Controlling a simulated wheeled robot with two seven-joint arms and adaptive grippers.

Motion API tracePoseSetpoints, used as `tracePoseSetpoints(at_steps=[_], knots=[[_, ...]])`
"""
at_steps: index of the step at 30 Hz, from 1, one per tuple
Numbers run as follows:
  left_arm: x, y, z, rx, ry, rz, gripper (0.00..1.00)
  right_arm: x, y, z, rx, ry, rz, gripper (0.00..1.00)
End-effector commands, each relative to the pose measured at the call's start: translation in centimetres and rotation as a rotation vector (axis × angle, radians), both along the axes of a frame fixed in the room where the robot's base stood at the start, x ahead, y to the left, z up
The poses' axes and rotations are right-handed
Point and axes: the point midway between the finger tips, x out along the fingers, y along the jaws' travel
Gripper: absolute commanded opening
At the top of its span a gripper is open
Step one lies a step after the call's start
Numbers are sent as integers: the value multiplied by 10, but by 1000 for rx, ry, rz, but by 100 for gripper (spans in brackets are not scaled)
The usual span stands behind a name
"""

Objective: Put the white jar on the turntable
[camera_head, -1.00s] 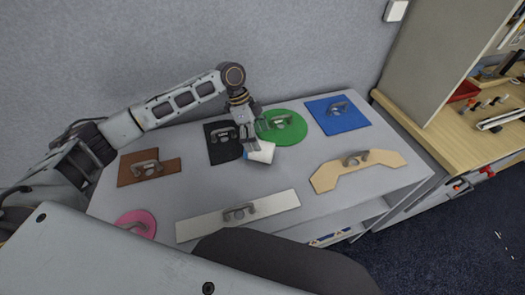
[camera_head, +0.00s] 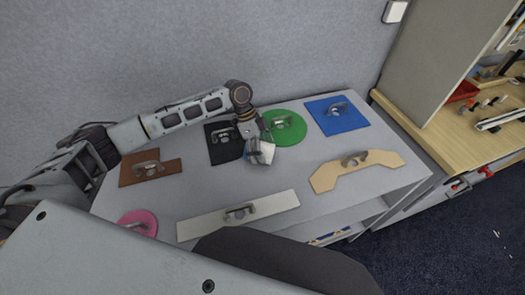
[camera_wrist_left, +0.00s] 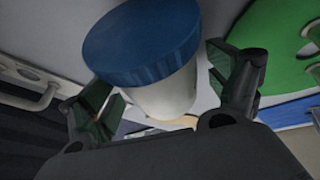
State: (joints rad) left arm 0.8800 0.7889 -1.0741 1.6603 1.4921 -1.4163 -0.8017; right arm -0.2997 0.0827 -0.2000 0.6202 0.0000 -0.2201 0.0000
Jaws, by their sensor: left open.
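The white jar (camera_head: 267,150) with a blue lid is on the grey table, just in front of the green disc, partly hidden by my left gripper (camera_head: 257,152) in the head view. In the left wrist view the white jar (camera_wrist_left: 165,95) fills the space between the two fingers of my left gripper (camera_wrist_left: 165,80), its blue lid toward the camera. The fingers are open on either side of it, and contact is not clear. I cannot pick out a turntable for certain; a round green disc (camera_head: 293,133) with a metal handle lies behind the jar. My right gripper is not in view.
Flat pieces with metal handles lie around: black (camera_head: 219,153), blue (camera_head: 350,121), brown (camera_head: 170,166), wooden (camera_head: 325,177), white (camera_head: 200,226) and pink (camera_head: 127,217). The middle of the grey table (camera_head: 220,185) is clear. A wall stands behind.

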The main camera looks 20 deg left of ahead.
Motion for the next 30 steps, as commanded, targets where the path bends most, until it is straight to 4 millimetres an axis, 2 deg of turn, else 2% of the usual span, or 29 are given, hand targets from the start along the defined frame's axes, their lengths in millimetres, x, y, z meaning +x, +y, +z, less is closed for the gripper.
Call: tracePoseSetpoints(at_steps=[16, 27, 30], knots=[[-1, -1, -3, 0, 0, 0, 88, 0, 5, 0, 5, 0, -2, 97], [0, -1, -3, 0, -1, -1, 41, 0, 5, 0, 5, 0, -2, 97], [0, -1, -3, 0, -1, -1, 36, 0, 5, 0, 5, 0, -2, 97]])
